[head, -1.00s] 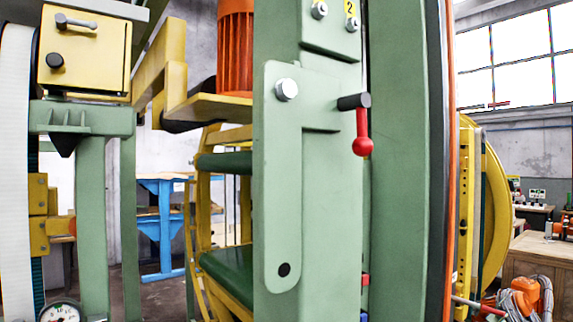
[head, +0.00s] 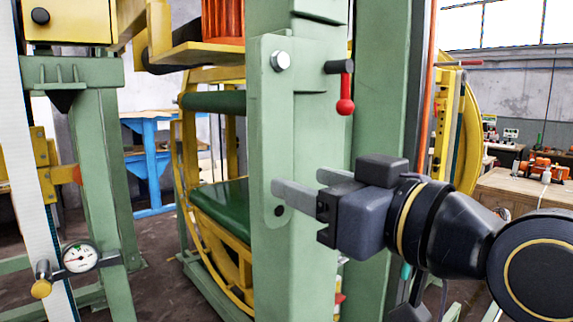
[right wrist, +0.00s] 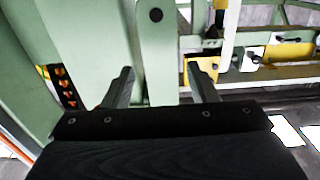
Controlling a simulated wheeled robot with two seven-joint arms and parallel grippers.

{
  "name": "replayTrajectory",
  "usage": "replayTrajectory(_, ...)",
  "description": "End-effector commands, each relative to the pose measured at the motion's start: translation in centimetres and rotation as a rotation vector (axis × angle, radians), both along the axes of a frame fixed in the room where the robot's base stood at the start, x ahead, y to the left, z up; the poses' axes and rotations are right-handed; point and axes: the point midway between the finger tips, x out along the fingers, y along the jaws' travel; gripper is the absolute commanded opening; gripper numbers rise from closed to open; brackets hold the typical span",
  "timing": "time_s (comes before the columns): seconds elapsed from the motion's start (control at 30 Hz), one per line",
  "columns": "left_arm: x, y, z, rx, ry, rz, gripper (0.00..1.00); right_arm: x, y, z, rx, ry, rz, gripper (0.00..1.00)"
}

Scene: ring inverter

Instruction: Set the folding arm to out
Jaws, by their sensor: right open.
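The folding arm (head: 278,130) is a long pale green plate that hangs straight down along a green post. A bolt (head: 280,61) holds its top, and a dark hole marks its rounded lower end. My right gripper (head: 298,182) is open at the lower part of the plate, with one finger seen in front of it. In the right wrist view, a green strip with a dark hole (right wrist: 155,15) shows between the open fingers (right wrist: 163,82); contact cannot be told. A lever with a red knob (head: 345,105) sits right of the bolt. My left gripper is out of view.
The green post (head: 300,285) stands directly behind the plate. A second green column (head: 385,110) rises to the right. A pressure gauge (head: 80,257) and a white belt (head: 30,160) are at left. A wooden bench (head: 525,187) stands at far right.

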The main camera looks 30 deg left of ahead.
Motion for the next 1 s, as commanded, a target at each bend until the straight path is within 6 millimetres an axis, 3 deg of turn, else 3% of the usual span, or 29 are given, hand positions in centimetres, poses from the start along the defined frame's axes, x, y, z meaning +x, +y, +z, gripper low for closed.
replayTrajectory(0.1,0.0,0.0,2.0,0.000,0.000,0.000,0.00,0.4,1.9,0.4,-0.007,0.002,0.008,0.53)
replayTrajectory(0.4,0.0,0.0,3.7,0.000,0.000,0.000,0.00,2.1,5.5,0.1,-0.005,0.002,0.002,0.53)
replayTrajectory(0.8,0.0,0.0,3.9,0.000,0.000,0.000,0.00,2.5,6.3,-0.2,-0.005,0.001,-0.002,0.53)
replayTrajectory(1.0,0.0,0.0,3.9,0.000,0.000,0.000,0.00,2.5,6.2,-0.2,-0.005,0.001,-0.002,0.29)
